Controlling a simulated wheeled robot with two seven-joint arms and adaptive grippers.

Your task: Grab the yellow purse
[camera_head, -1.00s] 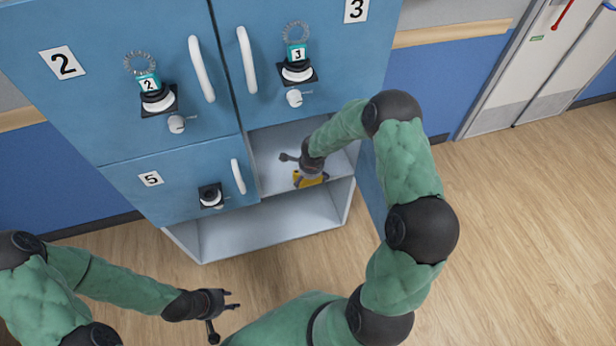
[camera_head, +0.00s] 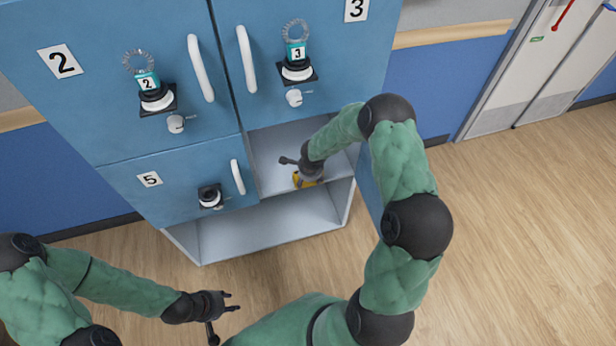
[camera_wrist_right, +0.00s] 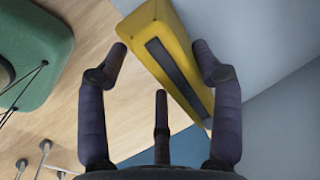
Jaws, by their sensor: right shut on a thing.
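The yellow purse (camera_head: 306,183) is in the open lower-right locker compartment (camera_head: 275,150), near its front edge, mostly covered by my right gripper (camera_head: 307,170) in the head view. In the right wrist view the purse (camera_wrist_right: 192,62) is a yellow block with a dark strip along it. My left gripper (camera_head: 228,308) is open and empty, low in front of the lockers and away from the purse.
Closed blue locker doors 2 (camera_head: 90,95), 3 (camera_head: 345,65) and 5 (camera_head: 170,195) surround the compartment. The open door (camera_head: 367,190) stands on its right, close to my right arm. An empty grey shelf (camera_head: 270,225) is below. Bare wooden floor (camera_head: 530,230) lies to the right.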

